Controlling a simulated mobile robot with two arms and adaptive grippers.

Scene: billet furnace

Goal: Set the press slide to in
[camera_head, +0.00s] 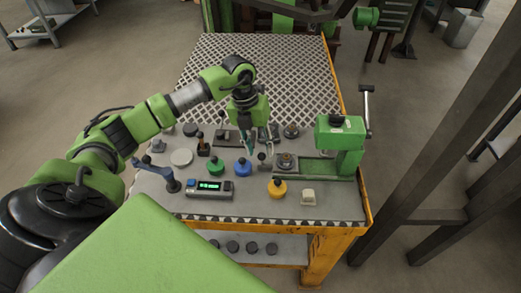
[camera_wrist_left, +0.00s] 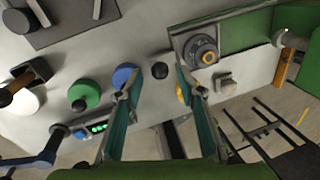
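The green press (camera_head: 340,145) stands at the right of the bench, with a low green bed running left from its column. A round grey die with a brass centre (camera_wrist_left: 206,53) sits at the bed's left end; it also shows in the head view (camera_head: 286,160). A black ball knob (camera_wrist_left: 160,70) is just left of the bed and likely belongs to the slide; its link is hard to see. My left gripper (camera_wrist_left: 162,95) points down with its two teal fingers apart, one on each side of the knob in the picture. It appears in the head view (camera_head: 258,150), empty. My right gripper is not in view.
Blue (camera_head: 243,167), green (camera_head: 216,166) and yellow (camera_head: 278,188) knobs stand close around the gripper. A display box (camera_head: 210,188) and a blue lever (camera_head: 160,175) are at front left. The press's upright handle (camera_head: 366,110) rises at the right. The perforated back area is clear.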

